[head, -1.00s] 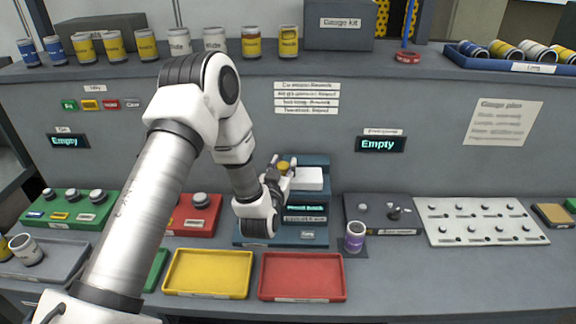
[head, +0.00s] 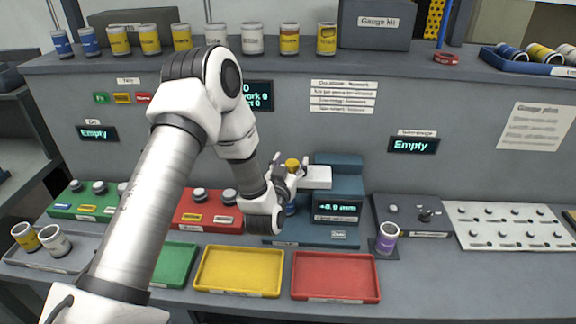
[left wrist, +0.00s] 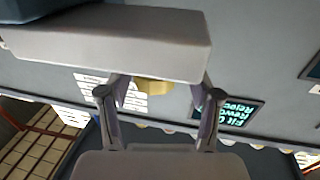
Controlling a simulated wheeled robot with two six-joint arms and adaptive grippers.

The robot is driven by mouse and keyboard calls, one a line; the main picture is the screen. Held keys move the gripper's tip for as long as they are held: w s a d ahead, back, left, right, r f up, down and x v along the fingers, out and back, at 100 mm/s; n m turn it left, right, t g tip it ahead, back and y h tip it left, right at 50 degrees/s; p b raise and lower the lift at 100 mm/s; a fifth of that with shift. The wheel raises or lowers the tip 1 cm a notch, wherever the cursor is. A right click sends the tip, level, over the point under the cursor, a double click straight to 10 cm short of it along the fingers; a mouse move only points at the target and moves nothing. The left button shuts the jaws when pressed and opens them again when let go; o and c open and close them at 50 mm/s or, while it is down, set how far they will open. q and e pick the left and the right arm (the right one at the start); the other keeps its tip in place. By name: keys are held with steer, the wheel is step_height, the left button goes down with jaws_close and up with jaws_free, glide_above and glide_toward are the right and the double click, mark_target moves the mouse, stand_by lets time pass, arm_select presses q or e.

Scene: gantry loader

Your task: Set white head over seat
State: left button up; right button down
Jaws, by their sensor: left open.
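The white head (head: 316,177) is a pale block on the blue gauge station (head: 338,166), and it fills the top of the left wrist view (left wrist: 110,42). A yellow knob (head: 292,163) stands by its left end; it shows as a gold piece in the left wrist view (left wrist: 152,88). My left gripper (head: 287,170) is open, its fingers on either side of the knob with gaps visible in the left wrist view (left wrist: 160,97). The seat is hidden behind my gripper and wrist; only a bit of blue shows there. My right gripper is out of view.
The station's display (head: 337,208) reads about +0.0 mm. Yellow (head: 240,290) and red (head: 336,296) trays lie in front. A purple-labelled can (head: 387,238) stands to the right, beside a dark panel with knobs (head: 427,233). Cans line the shelf above.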

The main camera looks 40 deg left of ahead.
arm_select(q)
steer(key=shift+s+d, duration=0.25)
steer(key=shift+s, duration=0.1)
steer(key=v, duration=1.1)
steer(key=shift+s+a, duration=0.2)
steer(key=shift+a, duration=0.1)
